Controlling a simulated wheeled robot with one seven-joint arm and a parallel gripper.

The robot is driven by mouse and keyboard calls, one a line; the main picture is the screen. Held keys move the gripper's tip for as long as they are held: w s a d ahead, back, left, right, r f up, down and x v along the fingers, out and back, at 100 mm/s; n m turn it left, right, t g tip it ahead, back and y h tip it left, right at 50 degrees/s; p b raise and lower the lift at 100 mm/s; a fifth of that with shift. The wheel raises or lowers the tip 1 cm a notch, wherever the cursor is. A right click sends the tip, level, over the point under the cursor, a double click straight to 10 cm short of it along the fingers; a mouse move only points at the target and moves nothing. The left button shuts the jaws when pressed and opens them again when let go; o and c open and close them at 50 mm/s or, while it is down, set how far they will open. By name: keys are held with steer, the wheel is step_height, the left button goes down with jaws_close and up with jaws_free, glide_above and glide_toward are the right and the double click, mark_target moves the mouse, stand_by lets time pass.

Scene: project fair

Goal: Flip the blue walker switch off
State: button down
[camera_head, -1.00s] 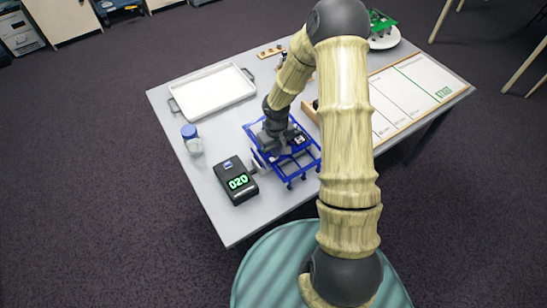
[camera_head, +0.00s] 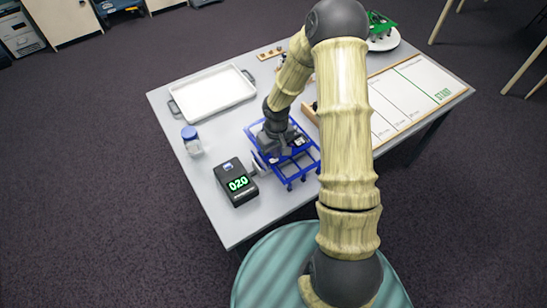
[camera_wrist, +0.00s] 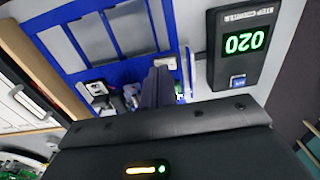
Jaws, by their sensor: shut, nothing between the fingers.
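The blue walker (camera_head: 290,179) is an open blue frame with several legs, standing near the front edge of the grey table. In the wrist view its blue frame (camera_wrist: 58,48) fills the upper left. A small black and white part (camera_wrist: 97,90) sits on the frame, left of my fingers; I cannot tell whether it is the switch or how it is set. My gripper (camera_wrist: 156,84) is shut and empty, with its fingertips over or at the frame. In the head view my gripper (camera_head: 276,149) hides part of the walker, and contact is unclear.
A black step counter (camera_head: 236,183) reading 020 stands just left of the walker. A blue-lidded jar (camera_head: 191,140) and a white tray (camera_head: 211,94) are farther back left. A marked white board (camera_head: 425,85) lies right. A green walker (camera_head: 381,25) stands on a white plate behind.

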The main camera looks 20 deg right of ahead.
steer(key=shift+r+p, duration=2.2)
steer(key=shift+r, duration=0.8)
steer(key=s+r+m+t, duration=0.1)
steer(key=s+r, duration=0.6)
steer(key=r, duration=0.2)
steer(key=s+r+m+t, duration=0.1)
steer(key=s+r+m, duration=0.1)
steer(key=s+r, duration=0.5)
step_height(320, 180, up, 4)
steer(key=shift+s+f+m+t, duration=0.2)
steer(key=shift+s+m+t, duration=0.05)
steer(key=shift+m+t, duration=0.05)
